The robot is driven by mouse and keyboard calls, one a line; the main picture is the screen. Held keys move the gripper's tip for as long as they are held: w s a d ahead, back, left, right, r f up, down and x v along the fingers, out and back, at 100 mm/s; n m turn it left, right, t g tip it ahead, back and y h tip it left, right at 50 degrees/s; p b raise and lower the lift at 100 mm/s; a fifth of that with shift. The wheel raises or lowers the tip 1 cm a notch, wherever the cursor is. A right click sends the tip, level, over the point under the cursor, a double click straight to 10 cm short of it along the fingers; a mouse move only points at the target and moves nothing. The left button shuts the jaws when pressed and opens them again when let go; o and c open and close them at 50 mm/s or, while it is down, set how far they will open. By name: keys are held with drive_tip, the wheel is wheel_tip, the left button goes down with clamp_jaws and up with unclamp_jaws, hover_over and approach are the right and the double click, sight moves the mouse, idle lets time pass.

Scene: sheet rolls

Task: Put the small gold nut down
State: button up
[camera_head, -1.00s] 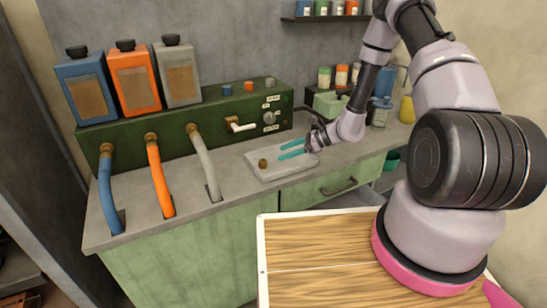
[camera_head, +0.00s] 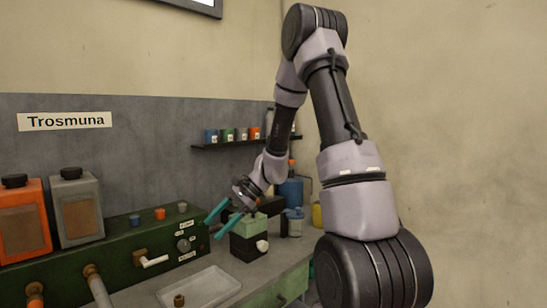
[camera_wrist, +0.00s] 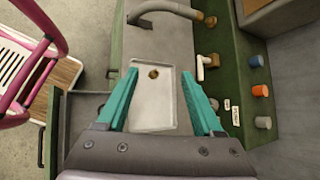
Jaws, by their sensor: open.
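The small gold nut (camera_head: 179,300) lies on the pale tray (camera_head: 213,285) on the grey counter. In the wrist view the nut (camera_wrist: 153,73) rests near the far end of the tray (camera_wrist: 152,110), clear of its rim. My gripper (camera_head: 213,225) is open and empty, raised above the counter, up and to the right of the nut. In the wrist view its two teal fingers (camera_wrist: 161,80) stand wide apart, with the tray visible between and below them. Nothing touches the nut except the tray.
A green control panel (camera_head: 125,254) with a pale lever (camera_head: 152,262) and small coloured caps runs along the back. Orange (camera_head: 22,222) and grey (camera_head: 77,212) canisters stand on it. A shelf with small jars (camera_head: 227,136) hangs on the wall.

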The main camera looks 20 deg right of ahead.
drive_tip(key=s+d+r+n+t+h, duration=0.3)
drive_tip(key=s+d+r+n, duration=0.1)
drive_tip(key=s+r, duration=0.6)
drive_tip(key=s+d+r+n+t+h, duration=0.3)
drive_tip(key=s+d+r+n+h, duration=0.1)
drive_tip(key=s+r, duration=0.6)
wheel_tip(320, 180, up, 3)
drive_tip(key=shift+s+d+f+n, duration=0.2)
drive_tip(key=shift+d+n, duration=0.1)
drive_tip(key=shift+d, duration=0.3)
